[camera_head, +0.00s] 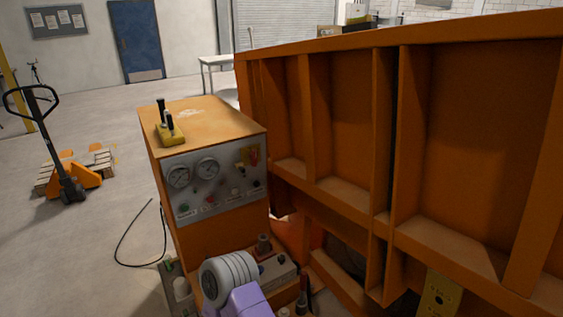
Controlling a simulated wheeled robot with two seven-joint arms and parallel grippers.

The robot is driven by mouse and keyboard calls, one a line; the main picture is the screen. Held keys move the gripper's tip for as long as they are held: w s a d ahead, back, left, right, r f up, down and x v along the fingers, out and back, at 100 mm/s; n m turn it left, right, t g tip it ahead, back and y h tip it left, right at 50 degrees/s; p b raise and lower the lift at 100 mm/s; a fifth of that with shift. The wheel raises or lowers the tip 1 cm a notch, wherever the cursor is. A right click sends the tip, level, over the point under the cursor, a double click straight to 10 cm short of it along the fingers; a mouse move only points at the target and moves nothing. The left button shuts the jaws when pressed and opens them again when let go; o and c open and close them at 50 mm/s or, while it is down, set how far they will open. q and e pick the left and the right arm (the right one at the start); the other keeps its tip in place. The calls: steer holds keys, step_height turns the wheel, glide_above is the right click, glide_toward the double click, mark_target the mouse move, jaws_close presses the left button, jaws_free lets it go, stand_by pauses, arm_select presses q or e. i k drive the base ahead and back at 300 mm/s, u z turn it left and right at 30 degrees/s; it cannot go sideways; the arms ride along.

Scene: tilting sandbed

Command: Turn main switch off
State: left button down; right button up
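The orange control cabinet (206,240) stands left of the middle, with a grey control panel (222,191) on its front. A yellow and red rotary switch (250,156), which looks like the main switch, sits at the panel's upper right; its handle position is too small to read. The panel also has two round gauges (208,168), a red button (211,199) and several small dark knobs. Neither of my grippers shows in the head view. A white ribbed and purple part low in the middle looks like my own arm, below the panel and apart from the switch.
The large ribbed orange sandbed wall (346,130) fills the right side. Low fittings (279,271) crowd the cabinet's foot. A cable (126,236) lies on open floor at left, near a pallet jack (70,185).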

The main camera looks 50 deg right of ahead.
mark_target(253, 156)
steer(key=z, duration=0.85)
steer(key=i, duration=0.35)
steer(key=z, duration=0.05)
